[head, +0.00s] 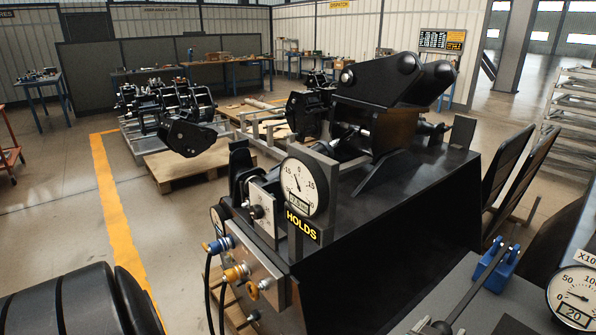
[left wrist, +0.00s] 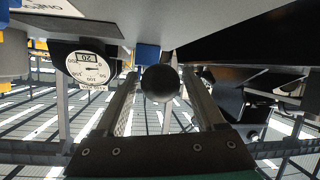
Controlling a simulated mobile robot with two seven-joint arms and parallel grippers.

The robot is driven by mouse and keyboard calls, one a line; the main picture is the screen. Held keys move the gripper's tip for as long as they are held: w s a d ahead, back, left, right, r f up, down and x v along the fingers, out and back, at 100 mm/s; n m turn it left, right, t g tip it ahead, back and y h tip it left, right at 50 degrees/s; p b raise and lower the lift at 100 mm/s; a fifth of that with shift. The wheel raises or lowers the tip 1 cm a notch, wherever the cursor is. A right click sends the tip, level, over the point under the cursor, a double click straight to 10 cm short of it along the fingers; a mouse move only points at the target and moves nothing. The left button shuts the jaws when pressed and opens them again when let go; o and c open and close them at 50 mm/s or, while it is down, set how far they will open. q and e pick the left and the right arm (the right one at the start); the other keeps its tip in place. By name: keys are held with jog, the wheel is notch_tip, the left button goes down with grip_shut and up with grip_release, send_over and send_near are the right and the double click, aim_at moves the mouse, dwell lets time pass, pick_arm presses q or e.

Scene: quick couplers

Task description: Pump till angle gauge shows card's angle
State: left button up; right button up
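The angle gauge (head: 304,187) is a round white dial on the black machine, with 0 at top and 15 either side. Its needle points slightly left of 0; its small readout is too blurred to read. I cannot make out an angle on any card. The pump lever (head: 468,291) is a dark rod beside a blue bracket (head: 495,265) at lower right. In the left wrist view its round black end knob (left wrist: 161,83) sits between the fingers of my left gripper (left wrist: 160,74), which look open around it with slight gaps. My right gripper is out of view.
A pressure gauge (head: 574,297) reading 20 stands right of the lever; it also shows in the left wrist view (left wrist: 88,66). A "HOLDS" sign (head: 302,227) sits below the angle gauge. Blue and yellow couplers (head: 236,272) and hoses are on the machine's front.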

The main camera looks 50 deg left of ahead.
pick_arm(q)
jog(key=o, duration=0.3)
jog(key=p+v, duration=0.2)
jog(key=v, duration=0.1)
jog(key=shift+r+p, duration=0.15)
jog(key=shift+p, duration=0.25)
jog(key=p+v, duration=0.2)
jog(key=v, duration=0.2)
jog(key=shift+a+p, duration=0.1)
jog(key=shift+p, duration=0.3)
jog(key=shift+f, duration=0.25)
